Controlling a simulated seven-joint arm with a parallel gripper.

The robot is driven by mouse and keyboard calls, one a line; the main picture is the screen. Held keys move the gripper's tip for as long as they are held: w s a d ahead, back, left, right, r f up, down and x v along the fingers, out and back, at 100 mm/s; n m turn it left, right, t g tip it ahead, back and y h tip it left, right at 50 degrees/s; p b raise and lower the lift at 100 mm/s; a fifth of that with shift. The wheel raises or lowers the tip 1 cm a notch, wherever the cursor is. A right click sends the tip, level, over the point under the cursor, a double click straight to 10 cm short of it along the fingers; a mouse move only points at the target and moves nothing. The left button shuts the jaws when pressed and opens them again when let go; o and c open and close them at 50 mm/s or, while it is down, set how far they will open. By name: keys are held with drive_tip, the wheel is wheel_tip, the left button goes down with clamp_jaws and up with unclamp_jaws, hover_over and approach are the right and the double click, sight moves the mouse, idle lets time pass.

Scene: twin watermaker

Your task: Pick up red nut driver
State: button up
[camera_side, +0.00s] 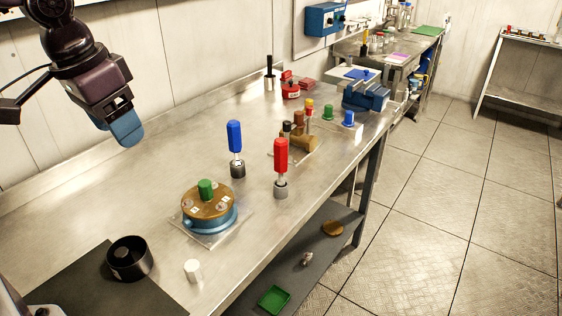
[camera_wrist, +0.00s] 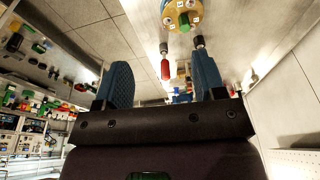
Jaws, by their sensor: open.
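In the wrist view the red nut driver (camera_wrist: 165,68) shows between my fingers but farther off. My gripper (camera_side: 116,128) is open and empty, high above the bench at the upper left, well apart from the red driver. Its two blue fingers are spread wide in the wrist view (camera_wrist: 162,75).
A blue nut driver (camera_side: 235,137) stands upright left of the red one. A brass-and-blue round fixture with a green knob (camera_side: 205,189) sits nearer the camera.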

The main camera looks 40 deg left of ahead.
drive_tip(key=w+d+f+n, duration=0.15)
drive_tip(key=w+f, duration=0.25)
drive_tip(key=w, duration=0.7)
drive_tip(key=n+t+y, duration=0.1)
drive_tip(key=n+y, duration=0.1)
drive_tip(key=n, duration=0.3)
approach(281, 152)
drive_tip(key=x, duration=1.1)
drive_tip(key=shift+w+a+f, duration=0.1)
drive_tip(key=shift+w+a, duration=0.2)
drive_tip(key=shift+w, duration=0.05)
drive_tip(key=c, duration=1)
